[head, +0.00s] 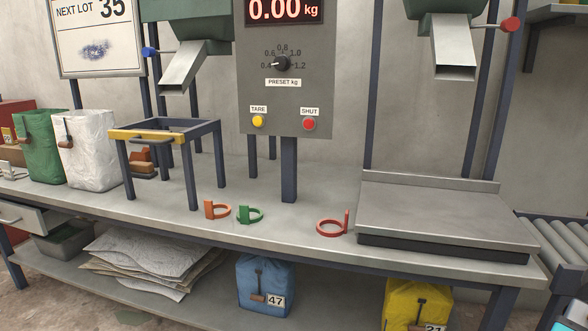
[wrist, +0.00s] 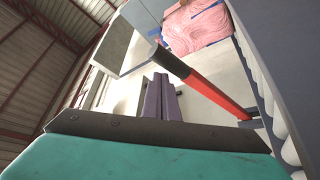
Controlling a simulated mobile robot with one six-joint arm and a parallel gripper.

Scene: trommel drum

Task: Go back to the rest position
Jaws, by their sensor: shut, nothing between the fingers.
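My gripper (wrist: 161,98) shows in the wrist view as two grey-purple fingers side by side, shut with nothing between them. It is held up away from the bench, tilted so that the roof is in view. The fingers touch nothing that I can see. In the head view my gripper is not visible. Only a bit of teal shows at the bottom right edge there.
The bench (head: 290,220) carries a flat scale (head: 440,215), a red ring (head: 331,226), orange and green rings, a small blue stand (head: 168,130) and two bags. Chutes and a control panel (head: 285,110) stand above. A roller conveyor (head: 565,245) is at right.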

